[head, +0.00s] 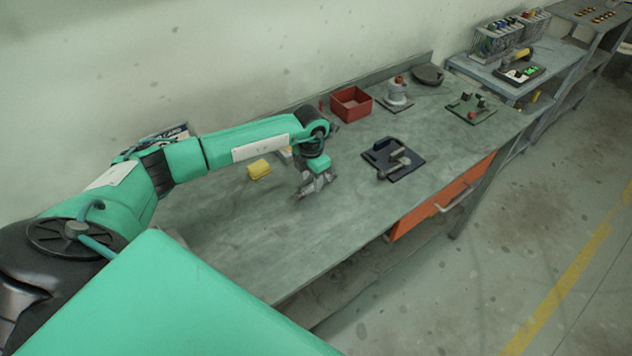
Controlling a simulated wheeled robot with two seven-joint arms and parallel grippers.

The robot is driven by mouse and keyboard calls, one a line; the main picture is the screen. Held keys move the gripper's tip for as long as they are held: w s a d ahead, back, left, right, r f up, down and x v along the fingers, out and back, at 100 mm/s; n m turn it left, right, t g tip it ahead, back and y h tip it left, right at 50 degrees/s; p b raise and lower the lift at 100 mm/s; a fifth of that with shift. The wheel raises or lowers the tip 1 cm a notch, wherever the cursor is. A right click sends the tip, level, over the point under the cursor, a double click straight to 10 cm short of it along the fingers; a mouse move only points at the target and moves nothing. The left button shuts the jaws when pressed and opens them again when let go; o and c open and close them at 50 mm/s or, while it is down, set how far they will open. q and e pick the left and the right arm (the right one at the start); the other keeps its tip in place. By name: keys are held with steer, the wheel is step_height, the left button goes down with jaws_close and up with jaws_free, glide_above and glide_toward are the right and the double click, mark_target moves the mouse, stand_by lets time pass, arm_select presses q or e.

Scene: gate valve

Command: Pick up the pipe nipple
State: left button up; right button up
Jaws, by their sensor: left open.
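A dark tray (408,151) lies on the workbench, right of my left gripper. Small grey metal parts (396,165) lie on it; one of them looks like a short pipe piece, but they are too small to tell for sure which is the pipe nipple. My left gripper (307,194) is open and points down over the bench, left of the tray and apart from it. Nothing shows between its fingers. My right gripper is not in view.
A yellow block (259,169) lies left of the gripper. The near bench (260,240) is clear.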

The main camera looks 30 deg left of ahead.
mark_target(311, 185)
arm_select(q)
step_height(311, 185, down, 2)
steer(key=shift+a+f+p, duration=0.1)
steer(key=shift+p, duration=0.25)
steer(key=shift+w+f, duration=0.1)
steer(key=shift+f, duration=0.35)
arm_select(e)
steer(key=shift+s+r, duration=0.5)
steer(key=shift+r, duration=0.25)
arm_select(q)
steer(key=shift+c, duration=0.3)
jaws_close()
steer(key=shift+r, duration=0.15)
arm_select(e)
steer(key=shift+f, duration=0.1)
